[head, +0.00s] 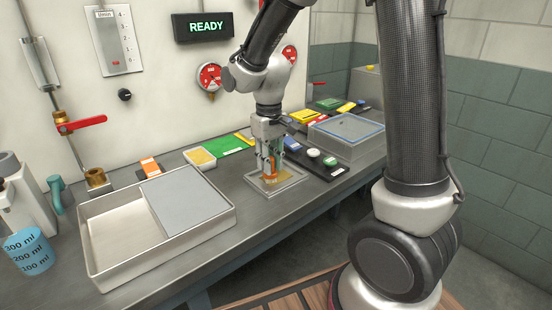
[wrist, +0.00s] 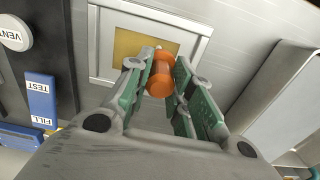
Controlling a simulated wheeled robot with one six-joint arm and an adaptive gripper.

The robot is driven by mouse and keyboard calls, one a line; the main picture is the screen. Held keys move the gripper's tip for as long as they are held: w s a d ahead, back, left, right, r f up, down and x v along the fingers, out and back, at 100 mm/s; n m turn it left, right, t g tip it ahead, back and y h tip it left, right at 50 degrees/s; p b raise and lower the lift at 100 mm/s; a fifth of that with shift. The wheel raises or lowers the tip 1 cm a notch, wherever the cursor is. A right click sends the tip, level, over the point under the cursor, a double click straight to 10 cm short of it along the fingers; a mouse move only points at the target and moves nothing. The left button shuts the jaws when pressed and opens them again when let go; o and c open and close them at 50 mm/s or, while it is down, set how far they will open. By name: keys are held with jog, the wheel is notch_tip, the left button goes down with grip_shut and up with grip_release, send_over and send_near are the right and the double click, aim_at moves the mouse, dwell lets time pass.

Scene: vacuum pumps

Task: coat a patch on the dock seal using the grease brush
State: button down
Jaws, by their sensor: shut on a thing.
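My gripper (head: 268,163) is shut on the orange handle of the grease brush (head: 271,173). In the wrist view the brush (wrist: 160,78) sits between the green finger pads (wrist: 158,92), its handle end towards the camera. The brush is over a shallow grey square tray (head: 297,181) with a yellowish square inside, which also shows in the wrist view (wrist: 130,46). The bristles are mostly hidden, so I cannot tell whether they touch the yellow surface. Behind and to the right stands a grey box (head: 348,149) with a blue seal line (head: 326,121) around its top.
A large open tray (head: 163,256) with a grey plate (head: 188,207) stands left on the bench. A dark strip with round buttons (head: 314,153) lies just right of the gripper. A blue measuring cup (head: 29,250) is front left. A wall sign (head: 204,27) reads READY.

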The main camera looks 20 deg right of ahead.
jog(key=shift+s+a, duration=0.3)
jog(key=shift+a, duration=0.6)
jog(key=shift+r, duration=0.1)
jog(key=shift+r, duration=2.95)
jog(key=shift+r, duration=0.1)
notch_tip(320, 180, up, 3)
jog(key=shift+f, duration=0.1)
jog(key=shift+f, duration=0.15)
jog(key=shift+f, duration=3.4)
